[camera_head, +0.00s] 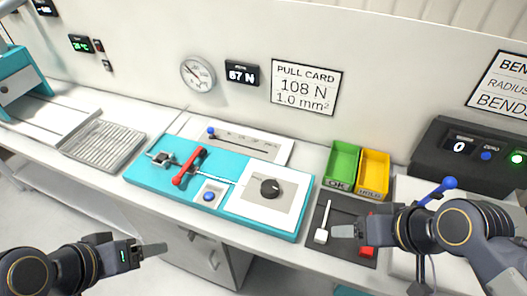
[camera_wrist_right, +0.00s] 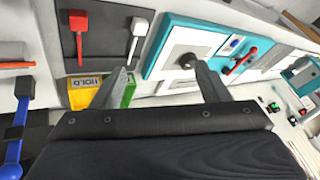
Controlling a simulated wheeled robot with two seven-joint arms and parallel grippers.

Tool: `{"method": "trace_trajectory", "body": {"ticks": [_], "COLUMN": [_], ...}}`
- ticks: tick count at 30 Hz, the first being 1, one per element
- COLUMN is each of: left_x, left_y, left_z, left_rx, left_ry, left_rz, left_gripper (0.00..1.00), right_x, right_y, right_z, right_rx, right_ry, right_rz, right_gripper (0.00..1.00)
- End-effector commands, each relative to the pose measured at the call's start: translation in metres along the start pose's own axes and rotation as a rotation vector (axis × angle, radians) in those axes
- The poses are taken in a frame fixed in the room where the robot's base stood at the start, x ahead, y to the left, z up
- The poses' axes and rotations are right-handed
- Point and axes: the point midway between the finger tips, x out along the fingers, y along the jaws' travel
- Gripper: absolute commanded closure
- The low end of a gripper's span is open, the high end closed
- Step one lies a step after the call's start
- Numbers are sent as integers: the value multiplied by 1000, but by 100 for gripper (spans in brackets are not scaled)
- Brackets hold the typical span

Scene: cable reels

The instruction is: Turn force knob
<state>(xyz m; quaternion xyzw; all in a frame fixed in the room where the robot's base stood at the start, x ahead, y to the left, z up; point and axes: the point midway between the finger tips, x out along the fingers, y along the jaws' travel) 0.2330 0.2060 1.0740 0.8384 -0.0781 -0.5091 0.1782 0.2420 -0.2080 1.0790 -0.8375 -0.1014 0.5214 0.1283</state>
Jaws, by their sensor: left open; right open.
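The black round force knob (camera_head: 269,188) sits on a white plate on the right part of the teal pull tester (camera_head: 218,217). It also shows in the right wrist view (camera_wrist_right: 187,61), beyond and between the finger tips, apart from them. The black force display (camera_head: 243,74) on the wall seems to read 67 N. The pull card (camera_head: 306,87) reads 108 N, 1.0 mm². My left gripper (camera_head: 135,248) is open and empty, in front of the bench at lower left. My right gripper (camera_wrist_right: 163,82) is open and empty, right of the tester near the dark tool mat.
A red lever (camera_head: 187,168) and a blue button (camera_head: 209,196) are on the tester. Green (camera_head: 341,165) and yellow (camera_head: 373,175) bins stand behind the dark mat (camera_head: 338,248), which holds a white-headed tool (camera_head: 322,234) and a red one. A grey tray (camera_head: 104,146) lies left.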

Motion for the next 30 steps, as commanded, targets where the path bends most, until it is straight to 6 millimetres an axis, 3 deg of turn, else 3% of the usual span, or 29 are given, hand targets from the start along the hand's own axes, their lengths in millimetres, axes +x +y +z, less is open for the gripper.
{"method": "trace_trajectory", "body": {"ticks": [5, 8, 15, 22, 30], "left_x": [-1, -1, -2, -2, -3], "left_y": [0, 0, 1, 1, 2], "left_z": [0, 0, -1, -1, -2], "left_rx": [0, 0, 0, 0, 0], "left_ry": [0, 0, 0, 0, 0], "left_rz": [0, 0, 0, 0, 0], "left_gripper": [31, 31, 31, 31, 31], "right_x": [9, 26, 98, 171, 202], "right_y": [-6, -16, -59, -100, -110], "right_z": [-48, -81, -143, -165, -163], "right_rx": [-423, -728, -1428, -1898, -2045], "right_ry": [-160, -265, -495, -634, -675], "right_rz": [30, 23, -87, -239, -300], "right_gripper": [31, 31, 31, 31, 31]}}
